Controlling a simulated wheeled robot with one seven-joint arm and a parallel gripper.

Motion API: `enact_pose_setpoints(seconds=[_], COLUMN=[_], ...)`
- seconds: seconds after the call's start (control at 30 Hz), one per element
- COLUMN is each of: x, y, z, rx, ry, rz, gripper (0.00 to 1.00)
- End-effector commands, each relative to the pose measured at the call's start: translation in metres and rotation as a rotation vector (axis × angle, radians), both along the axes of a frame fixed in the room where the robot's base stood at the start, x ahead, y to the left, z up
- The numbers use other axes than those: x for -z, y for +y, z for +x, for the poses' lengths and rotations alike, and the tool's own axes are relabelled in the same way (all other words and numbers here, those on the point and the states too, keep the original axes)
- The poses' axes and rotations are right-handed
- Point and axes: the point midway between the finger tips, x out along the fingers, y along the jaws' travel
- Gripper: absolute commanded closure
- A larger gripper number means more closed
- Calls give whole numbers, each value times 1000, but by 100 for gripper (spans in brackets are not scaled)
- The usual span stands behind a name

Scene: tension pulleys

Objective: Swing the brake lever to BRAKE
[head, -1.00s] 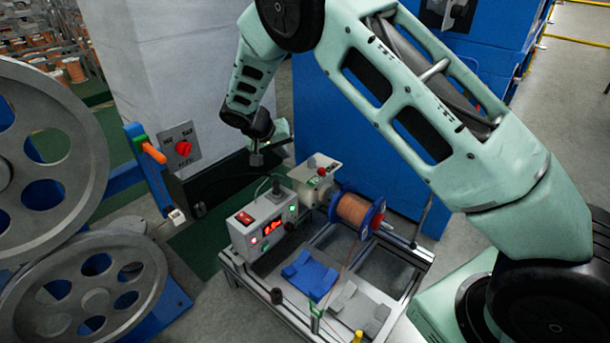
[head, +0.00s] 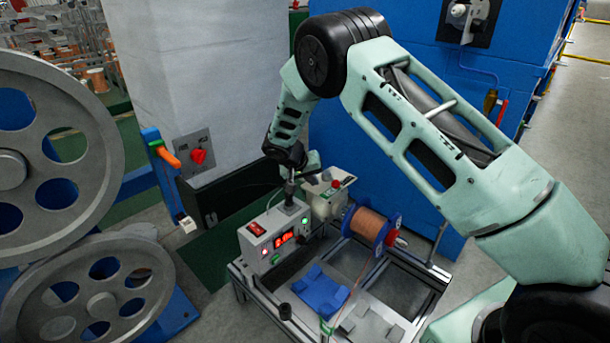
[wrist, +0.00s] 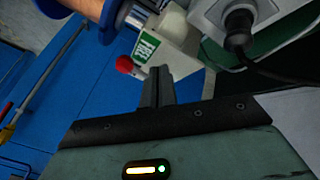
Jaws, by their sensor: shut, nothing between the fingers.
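A cream box (head: 322,203) stands beside the wire spool, and a small lever with a red ball knob (head: 335,183) sits on it. I take this to be the brake lever. In the wrist view, the red knob (wrist: 124,64) is beside the box (wrist: 176,42) with its green and white label (wrist: 147,46); the lettering is too small to read. My gripper (head: 290,176) is above the control box, left of the red knob. In the wrist view, my gripper's fingers (wrist: 158,76) are together and empty, just right of the knob. I cannot tell whether they touch the lever.
The copper spool (head: 366,226) with blue flanges is right of the cream box. A control box (head: 272,238) with a red display and a black cable gland stands left of it. Large grey pulleys (head: 90,180) and an orange handle (head: 168,156) are at the left. A blue cabinet (head: 400,135) stands behind.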

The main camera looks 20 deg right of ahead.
Motion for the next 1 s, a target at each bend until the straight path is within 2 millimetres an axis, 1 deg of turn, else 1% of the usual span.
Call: enact_pose_setpoints(seconds=[0.03, 0.1, 0.3, 0.77, 1.0], x=[2, 3, 5, 5, 7], y=[-9, -18, -33, -35, -40], z=[-3, -7, -12, -13, -16], rx=[4, 2, 0, -4, -63], ry=[-1, 0, -1, 0, -1], rz=[1, 1, 1, 1, 0], gripper=[100, 100, 100, 100, 100])
